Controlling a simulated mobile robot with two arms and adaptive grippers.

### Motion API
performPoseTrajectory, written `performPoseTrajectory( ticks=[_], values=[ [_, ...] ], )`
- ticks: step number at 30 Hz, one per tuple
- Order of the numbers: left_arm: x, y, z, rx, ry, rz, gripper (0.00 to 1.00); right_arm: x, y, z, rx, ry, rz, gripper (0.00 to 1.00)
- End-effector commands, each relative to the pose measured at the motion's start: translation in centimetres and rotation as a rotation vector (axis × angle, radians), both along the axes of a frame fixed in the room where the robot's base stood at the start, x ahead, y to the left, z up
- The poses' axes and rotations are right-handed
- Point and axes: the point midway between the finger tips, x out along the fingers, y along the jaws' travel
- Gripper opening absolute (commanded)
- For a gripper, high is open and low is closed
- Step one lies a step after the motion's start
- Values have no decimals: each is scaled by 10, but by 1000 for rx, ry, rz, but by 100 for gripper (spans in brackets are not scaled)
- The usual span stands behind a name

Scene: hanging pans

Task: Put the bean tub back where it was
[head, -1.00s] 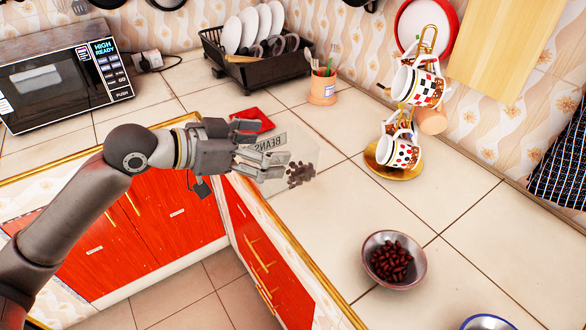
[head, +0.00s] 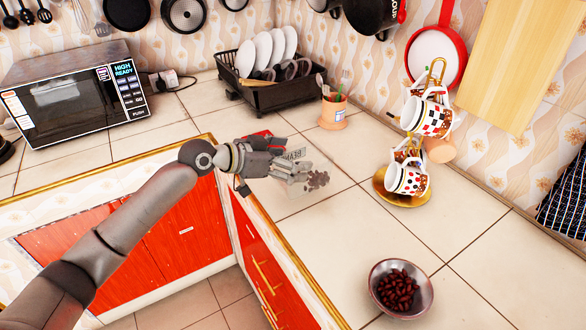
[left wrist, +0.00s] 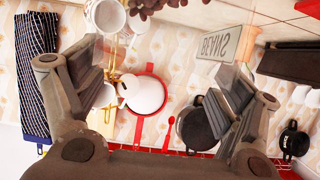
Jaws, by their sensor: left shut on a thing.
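The bean tub (head: 296,154) is see-through, with a BEANS label and a small heap of dark beans (head: 318,180) inside. My left gripper (head: 303,170) is shut on it, above the counter near the inner corner. In the left wrist view the label (left wrist: 216,46) shows beside one finger and beans (left wrist: 170,8) show at the top edge. The tub's clear walls are hard to make out, so I cannot tell its tilt or whether it touches the counter. A metal bowl (head: 376,299) of dark red beans stands on the counter at the front. My right gripper is not in view.
A flat red thing (head: 257,136) lies behind my gripper, partly hidden. A black dish rack (head: 270,96) with plates, an orange cup (head: 333,114) and a mug stand (head: 400,198) with mugs stand behind. A microwave (head: 78,100) is at left. Tiles around the bowl are clear.

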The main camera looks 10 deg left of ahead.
Motion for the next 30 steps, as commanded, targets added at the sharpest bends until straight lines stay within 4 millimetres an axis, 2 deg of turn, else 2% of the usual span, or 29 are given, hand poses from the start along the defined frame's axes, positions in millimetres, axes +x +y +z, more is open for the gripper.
performPoseTrajectory(
  ticks=[3, 12, 18, 30],
  values=[
    [12, 0, -13, -2, 0, 2, 40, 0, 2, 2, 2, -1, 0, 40],
    [26, 0, -30, -2, 0, 2, 40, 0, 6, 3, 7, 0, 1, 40],
    [24, 0, -55, -2, -1, 1, 40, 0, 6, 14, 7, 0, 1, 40],
    [24, 0, -63, -1, -4, 0, 40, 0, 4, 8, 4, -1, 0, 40]
  ],
)
